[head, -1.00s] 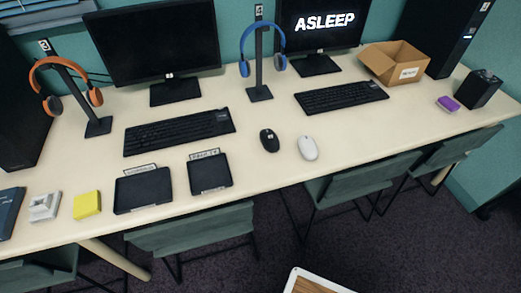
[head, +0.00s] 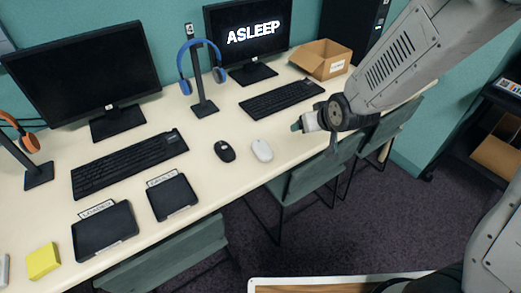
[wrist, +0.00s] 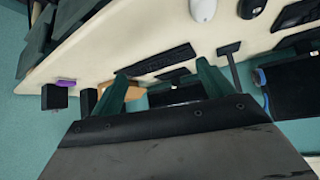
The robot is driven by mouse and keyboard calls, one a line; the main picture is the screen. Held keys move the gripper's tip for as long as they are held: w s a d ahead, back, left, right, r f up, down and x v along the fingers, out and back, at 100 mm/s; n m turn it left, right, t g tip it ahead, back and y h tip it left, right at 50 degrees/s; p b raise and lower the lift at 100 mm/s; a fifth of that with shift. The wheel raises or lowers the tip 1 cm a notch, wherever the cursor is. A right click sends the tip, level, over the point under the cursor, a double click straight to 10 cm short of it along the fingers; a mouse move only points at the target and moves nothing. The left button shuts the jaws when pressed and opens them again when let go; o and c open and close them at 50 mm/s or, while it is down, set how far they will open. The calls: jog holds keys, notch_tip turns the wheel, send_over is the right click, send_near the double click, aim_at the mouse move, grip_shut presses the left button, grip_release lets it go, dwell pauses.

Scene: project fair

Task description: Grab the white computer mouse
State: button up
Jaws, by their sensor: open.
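The white computer mouse (head: 262,150) lies on the cream table near its front edge, just right of a black mouse (head: 224,151). In the wrist view the white mouse (wrist: 203,9) shows at the top edge, partly cut off. My gripper (head: 300,125) is to the right of the white mouse in the head view, apart from it, over the table's front part. In the wrist view my gripper's two green fingers (wrist: 163,85) are spread with nothing held between them.
Two black trays (head: 104,230) (head: 173,197) with labels lie left on the table. A keyboard (head: 281,99), a blue headset on a stand (head: 203,78) and an open cardboard box (head: 320,60) stand behind. Green chairs (head: 310,180) are tucked at the front. The tabletop around the white mouse is mostly clear.

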jog(key=w+a+f+n+t+y, duration=0.1)
jog(key=w+a+f+t+y, duration=0.1)
jog(key=a+f, duration=0.6)
jog(key=n+t+y, duration=0.1)
jog(key=t+y, duration=0.1)
send_near(266, 153)
jog(key=x, duration=0.4)
jog(key=shift+a+f, duration=0.1)
jog(key=shift+f, duration=0.05)
jog(key=x, duration=0.7)
jog(key=shift+w, duration=0.45)
jog(key=c, duration=1.1)
